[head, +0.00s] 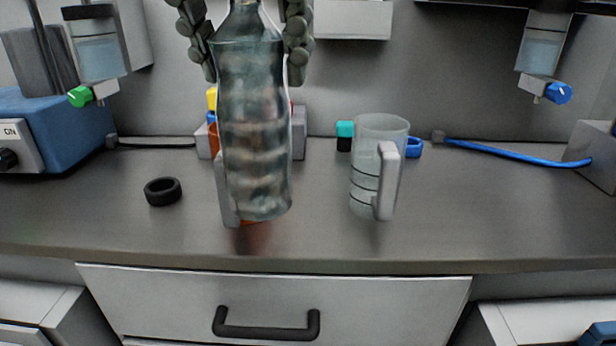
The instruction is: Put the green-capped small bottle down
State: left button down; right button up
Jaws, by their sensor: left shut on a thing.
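My left gripper (252,74) comes in at the top of the head view, with its dark jointed fingers on either side of a clear, ribbed bottle (254,140). It is shut on the bottle's upper part. The bottle hangs almost upright over the grey counter (320,235). Its top is cut off by the frame, so no green cap shows on it. I cannot tell whether its base touches the counter. My right gripper is not in view.
A clear beaker (362,170) with a grey handle stands right of the bottle. Behind it are a small teal-capped item (345,130) and a blue ring (413,147). A black ring (163,191) lies left. Partly hidden coloured items (212,100) stand behind the bottle. The counter's right front is clear.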

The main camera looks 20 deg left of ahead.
pick_arm(q)
jog(key=w+d+f, duration=0.5)
jog(key=w+f, duration=0.4)
jog(key=f, duration=0.1)
jog(key=shift+w+f, duration=0.3)
jog(key=shift+w, duration=0.1)
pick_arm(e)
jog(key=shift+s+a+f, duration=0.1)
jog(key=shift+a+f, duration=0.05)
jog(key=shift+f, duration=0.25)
pick_arm(q)
jog(key=shift+f, duration=0.1)
